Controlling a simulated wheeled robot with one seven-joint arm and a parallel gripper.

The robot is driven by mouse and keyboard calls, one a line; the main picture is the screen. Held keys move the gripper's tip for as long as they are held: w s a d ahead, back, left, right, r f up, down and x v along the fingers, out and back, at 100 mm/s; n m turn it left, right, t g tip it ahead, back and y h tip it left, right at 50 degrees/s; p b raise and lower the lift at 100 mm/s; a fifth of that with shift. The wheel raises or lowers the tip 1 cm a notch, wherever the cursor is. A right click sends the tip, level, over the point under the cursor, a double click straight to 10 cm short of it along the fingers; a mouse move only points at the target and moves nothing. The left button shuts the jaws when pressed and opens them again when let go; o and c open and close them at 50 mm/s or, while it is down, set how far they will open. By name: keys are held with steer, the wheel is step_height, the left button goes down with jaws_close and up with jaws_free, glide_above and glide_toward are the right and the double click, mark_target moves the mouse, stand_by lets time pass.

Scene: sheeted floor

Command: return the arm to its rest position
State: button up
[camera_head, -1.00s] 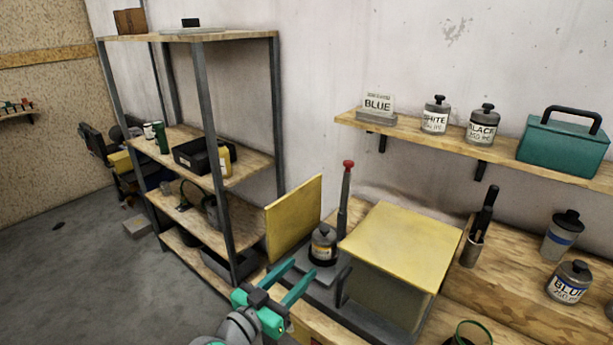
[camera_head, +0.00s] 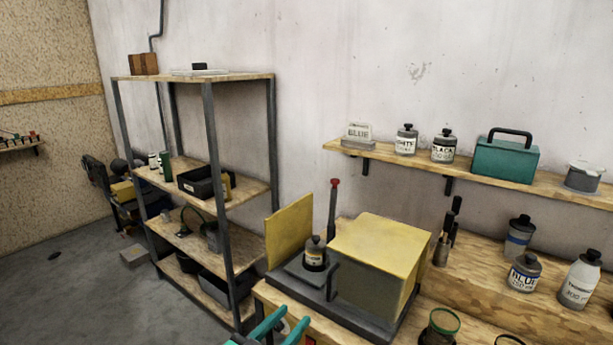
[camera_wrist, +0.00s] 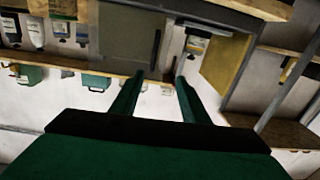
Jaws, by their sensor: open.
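My gripper (camera_head: 296,315) shows only at the bottom edge of the head view, as teal fingers in front of the bench. In the wrist view my gripper (camera_wrist: 160,78) has its two green fingers spread, with nothing between them. The wrist picture looks upside down. The rest of my arm is out of the head view. A grey machine with a yellow-topped box (camera_head: 380,245) stands on the bench beyond the gripper. A labelled jar (camera_head: 315,254) sits on its plate beside an upright yellow panel (camera_head: 289,230). The gripper appears apart from all of these.
A red-knobbed lever (camera_head: 333,208) rises behind the jar. A metal-framed shelf rack (camera_head: 218,200) stands left of the bench. A wall shelf (camera_head: 410,165) holds jars and a teal toolbox (camera_head: 505,158). More jars stand on the bench at right. Grey floor (camera_head: 75,285) is open at left.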

steer(key=s+d+f+n+y, duration=0.2)
steer(key=s+f+n+y, duration=0.2)
steer(key=s+f, duration=0.5)
steer(key=s+d+f+n+y, duration=0.1)
steer(key=s+f+n+y, duration=0.4)
steer(key=f, duration=0.8)
steer(key=s+r+m, duration=0.1)
steer(key=s, duration=1.2)
steer(key=s+d+r+m+y, duration=0.1)
steer(key=s+r, duration=0.1)
steer(key=s, duration=1.2)
steer(key=shift+r+m, duration=0.25)
steer(key=shift+m, duration=0.15)
